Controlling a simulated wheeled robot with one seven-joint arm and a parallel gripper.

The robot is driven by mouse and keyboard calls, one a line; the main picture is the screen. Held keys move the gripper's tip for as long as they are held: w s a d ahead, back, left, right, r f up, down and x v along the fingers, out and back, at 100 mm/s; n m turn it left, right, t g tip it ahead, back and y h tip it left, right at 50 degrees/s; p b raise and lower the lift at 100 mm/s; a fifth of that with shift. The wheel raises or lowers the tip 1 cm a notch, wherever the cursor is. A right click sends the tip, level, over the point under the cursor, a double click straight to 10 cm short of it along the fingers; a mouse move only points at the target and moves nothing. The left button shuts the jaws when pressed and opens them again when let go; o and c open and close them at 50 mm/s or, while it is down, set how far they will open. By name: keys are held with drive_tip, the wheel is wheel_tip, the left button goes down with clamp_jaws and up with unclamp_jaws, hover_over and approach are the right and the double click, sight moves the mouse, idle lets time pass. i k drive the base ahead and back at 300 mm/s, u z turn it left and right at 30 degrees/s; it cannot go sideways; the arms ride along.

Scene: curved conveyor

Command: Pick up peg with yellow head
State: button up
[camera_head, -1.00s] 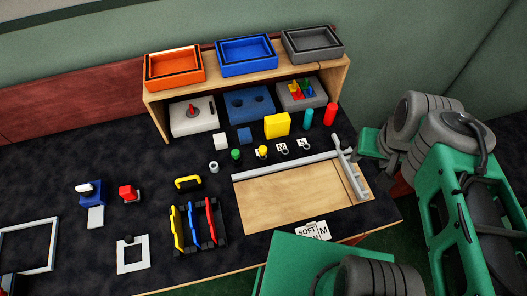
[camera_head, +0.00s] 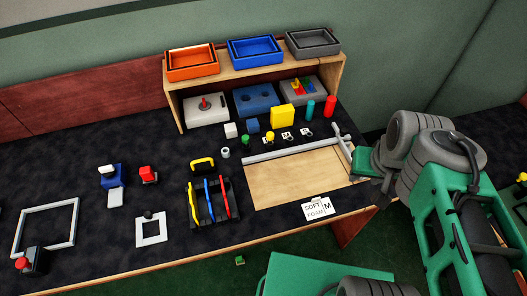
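The peg with the yellow head (camera_head: 270,137) stands on the dark table top, in front of the yellow block. A similar peg with a green head (camera_head: 246,143) stands just to its left. My green and grey arm fills the right side, well apart from the yellow-headed peg. My gripper's fingers cannot be made out in this view.
A yellow block (camera_head: 283,117) and a blue cube (camera_head: 253,125) stand behind the pegs, before a wooden shelf (camera_head: 341,72). A wooden board (camera_head: 300,183) and a tool rack (camera_head: 210,207) are nearer.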

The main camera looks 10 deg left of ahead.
sight(270, 135)
drive_tip(key=u, duration=0.2)
drive_tip(key=i, duration=0.4)
drive_tip(key=u, duration=3.3)
